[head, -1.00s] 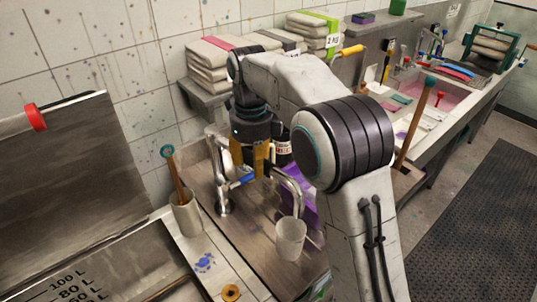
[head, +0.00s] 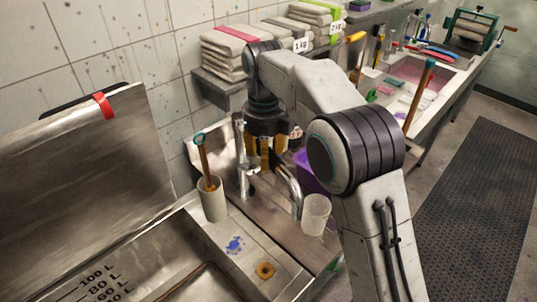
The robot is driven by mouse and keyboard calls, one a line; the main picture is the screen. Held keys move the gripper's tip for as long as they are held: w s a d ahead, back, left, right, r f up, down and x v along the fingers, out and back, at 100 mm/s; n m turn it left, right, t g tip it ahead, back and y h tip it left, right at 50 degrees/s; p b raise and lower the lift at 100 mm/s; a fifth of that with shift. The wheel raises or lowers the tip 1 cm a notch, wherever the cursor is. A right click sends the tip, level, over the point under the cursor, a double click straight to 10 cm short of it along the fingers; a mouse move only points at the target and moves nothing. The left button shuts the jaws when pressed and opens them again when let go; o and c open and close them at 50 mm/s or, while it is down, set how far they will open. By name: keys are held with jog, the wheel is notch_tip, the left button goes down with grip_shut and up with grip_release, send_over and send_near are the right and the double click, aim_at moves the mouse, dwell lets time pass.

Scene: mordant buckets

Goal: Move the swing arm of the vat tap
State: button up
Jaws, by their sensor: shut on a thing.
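The vat tap is a metal fixture with an upright post (head: 242,165) on the counter behind the vat. Its swing arm (head: 291,187) is a bent metal spout that reaches right and toward the front, its end bending down just left of a clear beaker. My gripper (head: 266,162) points down from above, with yellow-brown fingers right of the post, shut on the swing arm. The exact contact is partly hidden by the fingers.
The clear beaker (head: 315,216) stands close to the spout's end. A cup (head: 212,203) with a wooden-handled tool stands left of the post. A purple container (head: 308,172) sits behind the spout, partly hidden by my arm. The steel vat (head: 180,245) is at front left.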

jog(key=o, duration=1.3)
jog(key=shift+r, duration=0.15)
jog(key=shift+r, duration=3.55)
